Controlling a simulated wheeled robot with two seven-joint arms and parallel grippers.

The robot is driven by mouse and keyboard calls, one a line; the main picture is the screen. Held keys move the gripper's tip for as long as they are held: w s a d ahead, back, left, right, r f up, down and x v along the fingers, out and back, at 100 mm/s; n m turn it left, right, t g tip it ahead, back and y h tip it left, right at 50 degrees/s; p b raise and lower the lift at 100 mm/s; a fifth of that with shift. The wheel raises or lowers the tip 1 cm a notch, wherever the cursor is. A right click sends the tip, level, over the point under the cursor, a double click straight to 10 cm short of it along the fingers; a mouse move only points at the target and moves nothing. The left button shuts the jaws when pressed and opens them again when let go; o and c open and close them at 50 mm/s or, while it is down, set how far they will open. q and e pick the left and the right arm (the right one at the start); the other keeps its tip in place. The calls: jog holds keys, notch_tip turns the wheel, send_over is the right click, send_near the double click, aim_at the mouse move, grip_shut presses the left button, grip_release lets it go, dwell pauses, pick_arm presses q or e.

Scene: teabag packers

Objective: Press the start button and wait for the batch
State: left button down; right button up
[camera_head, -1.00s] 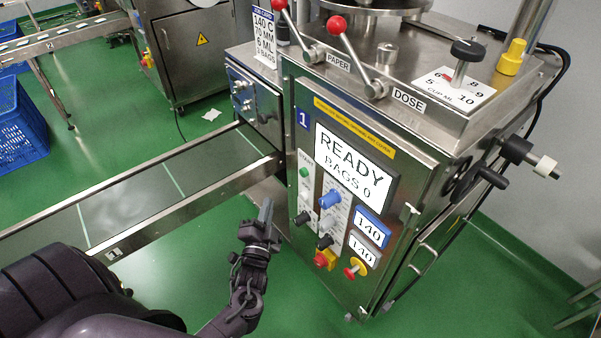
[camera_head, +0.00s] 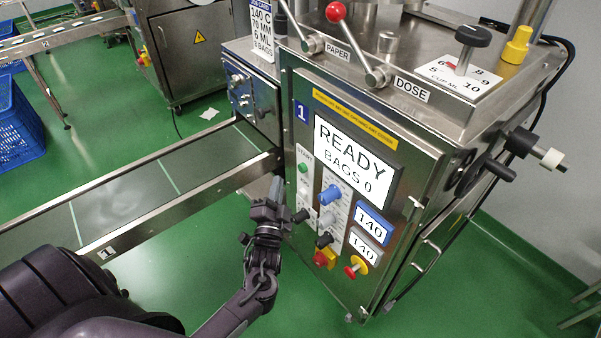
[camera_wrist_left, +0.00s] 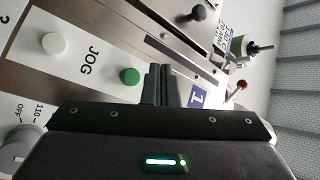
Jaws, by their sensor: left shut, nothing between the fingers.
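The green start button (camera_head: 303,168) is at the upper left of the machine's front panel, under a START label. It also shows in the left wrist view (camera_wrist_left: 129,76), just left of my fingertips. The display (camera_head: 350,165) reads READY, BAGS 0. My left gripper (camera_head: 276,184) is shut and empty, its fingers pointing up toward the panel's left edge, a little left of and below the button. The fingers also show in the left wrist view (camera_wrist_left: 158,72). I see no clear contact with the button. My right gripper is not in view.
A white jog button (camera_wrist_left: 54,43) and dark and blue knobs (camera_head: 330,194) sit near the start button. A red stop button (camera_head: 321,257) is lower down. The conveyor (camera_head: 150,190) runs out left of the machine. Green floor is open in front.

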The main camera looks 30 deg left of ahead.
aim_at(303, 168)
pick_arm(q)
jog(key=shift+w+d+b, duration=0.15)
jog(key=shift+w+d, duration=0.15)
jog(key=shift+w, duration=0.35)
jog(key=shift+w+d+b, duration=0.2)
jog(key=shift+w+d, duration=0.05)
jog(key=shift+w, duration=0.4)
jog(key=shift+w+d+b, duration=0.15)
jog(key=shift+w+d, duration=0.15)
jog(key=shift+w, duration=0.35)
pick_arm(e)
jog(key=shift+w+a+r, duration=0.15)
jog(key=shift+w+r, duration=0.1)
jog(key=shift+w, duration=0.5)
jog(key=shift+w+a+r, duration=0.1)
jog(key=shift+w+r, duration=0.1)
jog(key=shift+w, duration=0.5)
pick_arm(q)
jog(key=shift+w, duration=0.15)
jog(key=shift+w+d, duration=0.15)
jog(key=shift+w, duration=0.1)
